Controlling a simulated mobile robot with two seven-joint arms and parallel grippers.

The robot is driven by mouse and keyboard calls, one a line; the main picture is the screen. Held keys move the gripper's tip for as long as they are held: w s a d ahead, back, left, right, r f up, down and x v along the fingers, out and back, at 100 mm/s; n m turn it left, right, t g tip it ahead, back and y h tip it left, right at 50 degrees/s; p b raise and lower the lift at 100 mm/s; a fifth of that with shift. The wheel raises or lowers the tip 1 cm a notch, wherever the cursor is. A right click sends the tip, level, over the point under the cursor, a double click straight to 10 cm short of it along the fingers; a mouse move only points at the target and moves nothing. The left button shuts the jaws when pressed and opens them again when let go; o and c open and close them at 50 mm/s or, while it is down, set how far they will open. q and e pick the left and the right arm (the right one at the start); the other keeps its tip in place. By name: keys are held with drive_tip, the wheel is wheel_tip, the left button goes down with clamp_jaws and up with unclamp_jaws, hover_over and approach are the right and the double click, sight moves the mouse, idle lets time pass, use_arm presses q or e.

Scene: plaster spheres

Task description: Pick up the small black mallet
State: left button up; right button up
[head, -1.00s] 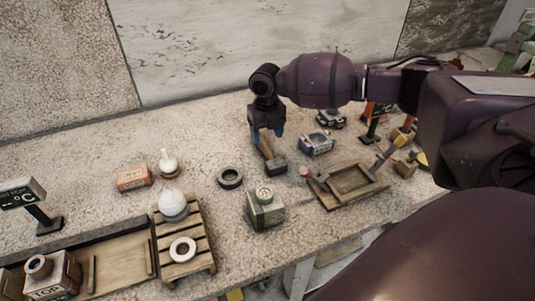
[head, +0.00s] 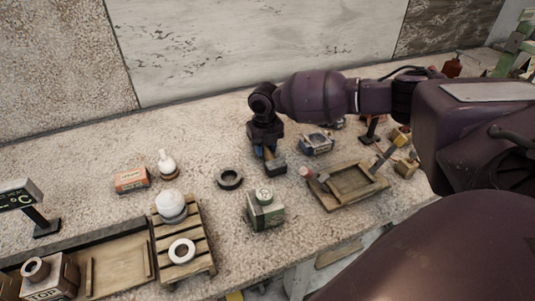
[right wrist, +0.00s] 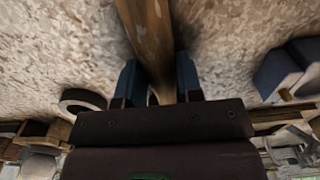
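The small black mallet (head: 275,167) lies on the speckled worktop near the middle of the head view, its dark head toward me. Its wooden handle (right wrist: 148,35) runs down between the blue fingers in the right wrist view. My right gripper (head: 266,150) is low over the handle and hides part of it. In the right wrist view, my right gripper (right wrist: 158,85) has its fingers apart, one on each side of the handle, with a small dark gap at the left finger. The mallet still rests on the worktop. My left gripper is not in view.
A black ring (head: 229,179) and a green box (head: 265,212) stand left and in front of the mallet. A blue-grey box (head: 317,144) is close on the right, with a wooden tray (head: 333,203) nearer the front. A slatted pallet (head: 199,262) stands front left.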

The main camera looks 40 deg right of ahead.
sight(265, 146)
drive_tip(key=shift+c, duration=1.4)
drive_tip(key=shift+r, duration=0.1)
wheel_tip(265, 146, up, 20)
drive_tip(key=p, duration=0.2)
